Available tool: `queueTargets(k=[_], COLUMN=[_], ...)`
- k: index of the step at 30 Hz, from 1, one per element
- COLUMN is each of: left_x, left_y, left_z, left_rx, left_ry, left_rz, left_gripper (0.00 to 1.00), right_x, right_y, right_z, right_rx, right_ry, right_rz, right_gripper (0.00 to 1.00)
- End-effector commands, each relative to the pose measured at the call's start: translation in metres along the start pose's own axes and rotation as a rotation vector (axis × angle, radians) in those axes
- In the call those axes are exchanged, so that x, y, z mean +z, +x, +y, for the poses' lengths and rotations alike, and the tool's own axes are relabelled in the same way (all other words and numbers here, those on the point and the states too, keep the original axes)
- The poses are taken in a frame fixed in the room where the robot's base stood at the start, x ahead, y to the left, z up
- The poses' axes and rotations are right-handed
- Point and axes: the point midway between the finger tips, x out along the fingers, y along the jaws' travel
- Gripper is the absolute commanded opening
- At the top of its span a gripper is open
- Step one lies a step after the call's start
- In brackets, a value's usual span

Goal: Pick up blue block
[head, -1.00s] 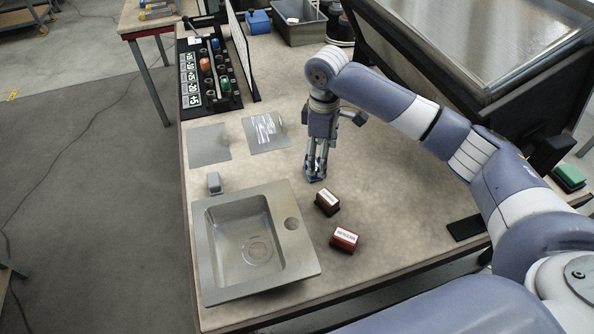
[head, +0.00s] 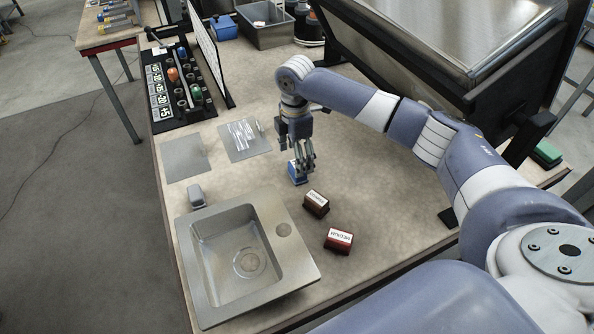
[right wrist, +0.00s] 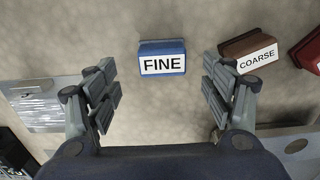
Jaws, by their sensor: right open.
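The blue block (head: 297,174) sits on the table just below my right gripper (head: 303,165) in the head view, partly hidden by the fingers. In the right wrist view the blue block (right wrist: 162,58) carries a white label reading FINE and lies between and beyond the fingertips. My right gripper (right wrist: 160,90) is open and empty, its fingers spread on either side of the block's line and apart from it. My left gripper is not in view.
A brown block (head: 316,204) labelled COARSE and a red block (head: 338,241) lie to the right. A metal sink (head: 196,240) and a small grey block (head: 196,196) are to the left. Two flat sheets (head: 184,158) lie behind.

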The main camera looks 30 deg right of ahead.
Motion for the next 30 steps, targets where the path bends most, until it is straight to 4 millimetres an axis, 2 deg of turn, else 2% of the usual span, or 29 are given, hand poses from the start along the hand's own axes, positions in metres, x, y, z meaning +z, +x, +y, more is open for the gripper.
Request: queueTargets(k=[10, 19, 20, 26, 30], left_x=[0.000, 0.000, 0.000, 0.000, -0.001], left_y=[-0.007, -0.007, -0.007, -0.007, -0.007], left_z=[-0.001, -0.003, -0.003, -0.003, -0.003], left_rx=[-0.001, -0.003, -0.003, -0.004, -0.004], left_ry=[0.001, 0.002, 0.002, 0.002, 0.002], left_rz=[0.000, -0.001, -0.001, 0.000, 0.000], left_gripper=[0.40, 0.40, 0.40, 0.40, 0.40], right_x=[-0.007, -0.007, -0.007, -0.007, -0.007], right_y=[0.046, 0.051, 0.051, 0.051, 0.052], right_z=[-0.003, -0.003, -0.003, -0.003, -0.003], right_rx=[-0.003, -0.001, -0.001, -0.001, -0.002], right_ry=[0.001, 0.000, 0.000, 0.000, 0.000], right_rz=[0.000, 0.000, 0.000, 0.000, 0.000], right_gripper=[0.75, 0.75, 0.70, 0.25, 0.23])
